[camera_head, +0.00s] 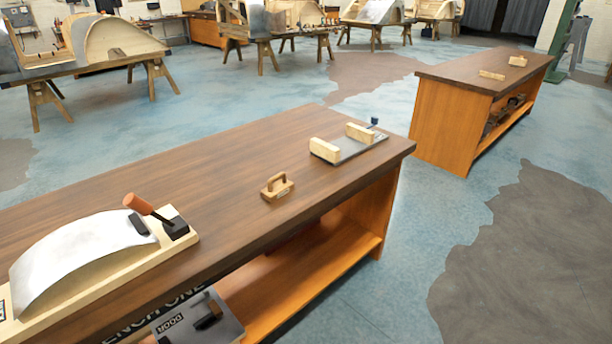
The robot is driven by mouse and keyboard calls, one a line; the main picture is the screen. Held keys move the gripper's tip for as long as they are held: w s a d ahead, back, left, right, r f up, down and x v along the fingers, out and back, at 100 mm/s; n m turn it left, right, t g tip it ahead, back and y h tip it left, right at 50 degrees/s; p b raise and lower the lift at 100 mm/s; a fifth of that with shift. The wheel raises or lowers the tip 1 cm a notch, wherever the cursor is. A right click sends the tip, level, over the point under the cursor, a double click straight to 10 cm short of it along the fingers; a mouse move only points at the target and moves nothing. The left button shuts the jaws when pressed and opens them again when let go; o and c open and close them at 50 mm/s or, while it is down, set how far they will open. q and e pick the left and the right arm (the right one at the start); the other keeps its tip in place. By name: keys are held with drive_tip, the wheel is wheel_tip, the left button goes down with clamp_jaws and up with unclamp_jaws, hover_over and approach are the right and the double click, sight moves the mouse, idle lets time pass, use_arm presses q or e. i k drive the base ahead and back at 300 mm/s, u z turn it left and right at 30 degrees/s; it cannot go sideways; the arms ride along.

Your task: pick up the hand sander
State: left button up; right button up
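A small wooden block with an arched handle on top, which looks like the hand sander (277,187), sits upright on the dark brown top of the near workbench (220,165). It is near the bench's front edge, right of the middle of the bench. Nothing touches it. Neither of my grippers shows in the head view.
A curved metal sheet (75,255) on a wooden form, with an orange-handled tool (140,205), fills the bench's left end. A grey plate with two wooden blocks (348,146) lies at the right end. A grey "DOOR" panel (200,322) is low in front. A second bench (455,115) stands beyond.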

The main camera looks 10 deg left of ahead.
sight(274, 191)
drive_tip(key=u, duration=0.4)
drive_tip(key=i, duration=0.9)
drive_tip(key=u, duration=0.75)
